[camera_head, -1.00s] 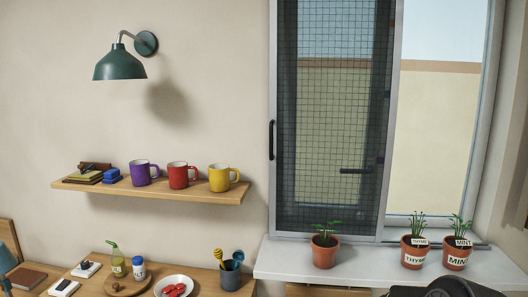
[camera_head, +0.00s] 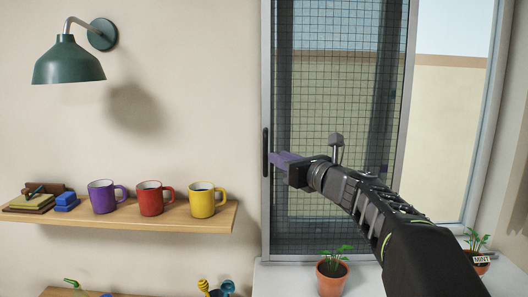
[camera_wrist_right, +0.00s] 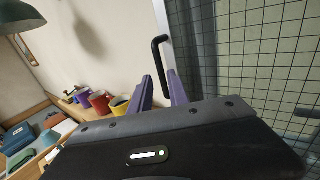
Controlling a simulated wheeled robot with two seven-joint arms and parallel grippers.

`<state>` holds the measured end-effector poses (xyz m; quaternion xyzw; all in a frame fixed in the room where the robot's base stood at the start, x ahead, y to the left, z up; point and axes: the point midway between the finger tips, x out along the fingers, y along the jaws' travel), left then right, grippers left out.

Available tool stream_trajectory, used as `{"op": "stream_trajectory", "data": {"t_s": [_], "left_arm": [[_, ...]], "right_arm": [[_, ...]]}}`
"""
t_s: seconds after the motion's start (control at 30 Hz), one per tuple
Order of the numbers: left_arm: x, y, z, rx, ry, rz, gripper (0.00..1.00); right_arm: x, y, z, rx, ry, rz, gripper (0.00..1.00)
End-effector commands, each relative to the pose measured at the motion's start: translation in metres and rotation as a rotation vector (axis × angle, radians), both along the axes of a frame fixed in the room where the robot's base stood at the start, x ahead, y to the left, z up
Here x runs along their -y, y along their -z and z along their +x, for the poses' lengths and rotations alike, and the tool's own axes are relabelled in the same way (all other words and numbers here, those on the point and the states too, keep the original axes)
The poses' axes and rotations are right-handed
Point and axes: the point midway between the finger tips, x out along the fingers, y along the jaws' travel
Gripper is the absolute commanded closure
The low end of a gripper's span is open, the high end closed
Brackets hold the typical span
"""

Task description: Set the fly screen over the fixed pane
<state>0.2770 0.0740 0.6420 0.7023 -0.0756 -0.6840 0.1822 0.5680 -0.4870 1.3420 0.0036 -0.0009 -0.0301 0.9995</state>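The fly screen (camera_head: 335,110), a grey frame with dark mesh, stands over the left part of the window. It also shows in the right wrist view (camera_wrist_right: 265,60). The right-hand pane (camera_head: 445,110) shows no mesh in front. A black upright handle (camera_head: 265,150) sits on the screen's left frame bar. My right gripper (camera_head: 274,158) has purple fingers and reaches across the screen to this handle. In the right wrist view the fingers are apart and empty, with the handle (camera_wrist_right: 156,55) just beyond and between their tips. Contact is not clear. My left gripper is out of view.
A wooden shelf (camera_head: 130,222) with purple, red and yellow mugs is left of the window. A green wall lamp (camera_head: 68,66) hangs above. Potted plants (camera_head: 331,278) stand on the white sill (camera_head: 275,277). The wall between lamp and window is bare.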

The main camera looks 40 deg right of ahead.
Motion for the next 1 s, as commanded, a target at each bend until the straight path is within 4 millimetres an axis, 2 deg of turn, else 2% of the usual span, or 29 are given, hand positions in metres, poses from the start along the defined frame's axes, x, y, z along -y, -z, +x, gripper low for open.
{"op": "stream_trajectory", "data": {"t_s": [0.17,0.6,0.8,1.0], "left_arm": [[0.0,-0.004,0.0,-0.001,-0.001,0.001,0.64],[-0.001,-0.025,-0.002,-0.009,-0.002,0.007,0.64],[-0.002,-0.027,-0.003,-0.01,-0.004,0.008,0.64],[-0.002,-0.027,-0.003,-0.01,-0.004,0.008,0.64]], "right_arm": [[0.002,0.0,0.01,-0.002,0.0,0.001,0.78],[0.004,-0.001,0.067,-0.001,-0.003,0.003,0.78],[0.005,0.0,0.077,-0.001,0.0,0.0,0.78],[0.005,0.001,0.077,-0.002,0.001,-0.002,0.78]]}}
